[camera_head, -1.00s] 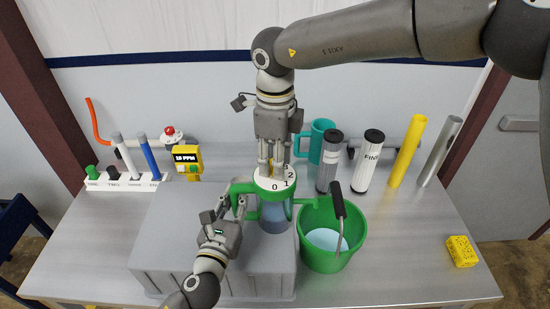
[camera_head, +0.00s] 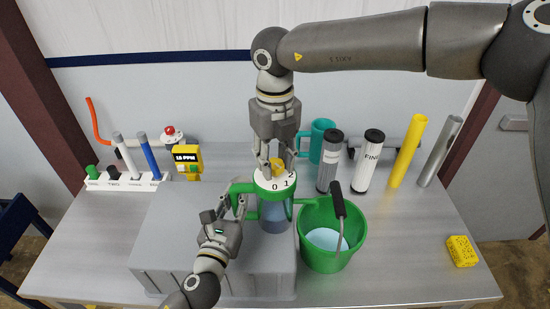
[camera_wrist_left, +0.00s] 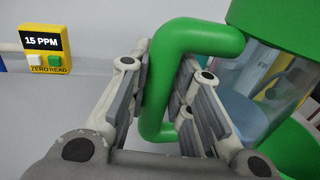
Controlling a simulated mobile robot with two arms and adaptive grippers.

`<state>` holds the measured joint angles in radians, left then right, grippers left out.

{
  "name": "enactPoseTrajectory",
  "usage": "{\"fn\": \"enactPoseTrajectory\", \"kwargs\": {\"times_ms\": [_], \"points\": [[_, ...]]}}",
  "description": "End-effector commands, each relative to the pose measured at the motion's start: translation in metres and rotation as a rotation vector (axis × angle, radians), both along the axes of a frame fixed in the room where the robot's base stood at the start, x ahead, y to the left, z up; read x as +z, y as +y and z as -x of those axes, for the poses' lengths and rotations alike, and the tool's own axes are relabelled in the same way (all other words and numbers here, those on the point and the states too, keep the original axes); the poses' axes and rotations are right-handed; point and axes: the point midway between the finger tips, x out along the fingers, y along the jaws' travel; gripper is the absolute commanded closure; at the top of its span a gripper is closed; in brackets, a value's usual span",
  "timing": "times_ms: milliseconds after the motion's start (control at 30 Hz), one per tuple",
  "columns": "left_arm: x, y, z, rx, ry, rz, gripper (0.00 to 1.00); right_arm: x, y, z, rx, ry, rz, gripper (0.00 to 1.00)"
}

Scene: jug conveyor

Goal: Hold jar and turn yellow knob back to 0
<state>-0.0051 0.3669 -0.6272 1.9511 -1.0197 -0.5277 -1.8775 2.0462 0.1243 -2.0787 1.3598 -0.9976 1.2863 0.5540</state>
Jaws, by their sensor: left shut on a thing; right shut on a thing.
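The jar (camera_head: 274,216) is clear with bluish contents, a green collar and green handles. It stands on the grey block's right part, near the green bucket. Its top has a white dial (camera_head: 268,185) with 0, 1 and 2 visible. The yellow knob (camera_head: 277,163) shows above the dial. My right gripper (camera_head: 276,172) comes down from above and is shut on the yellow knob, its fingers on either side. My left gripper (camera_head: 232,209) is shut on the jar's left green handle (camera_head: 240,187). The left wrist view shows the handle (camera_wrist_left: 196,42) between its fingers.
A green bucket (camera_head: 316,258) with an upright dark-gripped handle stands right of the jar. A grey block (camera_head: 165,245) is at the left. Behind are a teal mug (camera_head: 318,128), two cartridges and tubes. A 15 PPM meter (camera_wrist_left: 44,44) and a yellow sponge (camera_head: 462,251) are apart.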

Motion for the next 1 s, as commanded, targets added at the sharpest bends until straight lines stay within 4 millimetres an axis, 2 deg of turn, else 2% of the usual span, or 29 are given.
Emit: {"fn": "enactPoseTrajectory", "kwargs": {"times_ms": [33,600,1000], "points": [[-0.0074,-0.0003,0.0015,-0.001,0.013,-0.006,1.00,-0.0004,0.0009,0.0010,-0.044,0.004,-0.003,0.90],[-0.0074,-0.0003,0.0015,-0.001,0.013,-0.007,1.00,-0.0007,0.0012,0.0011,-0.547,0.003,-0.003,0.90],[-0.0075,-0.0002,0.0015,-0.001,0.013,-0.007,1.00,-0.0005,0.0009,0.0007,-0.728,0.000,-0.002,0.90]]}}
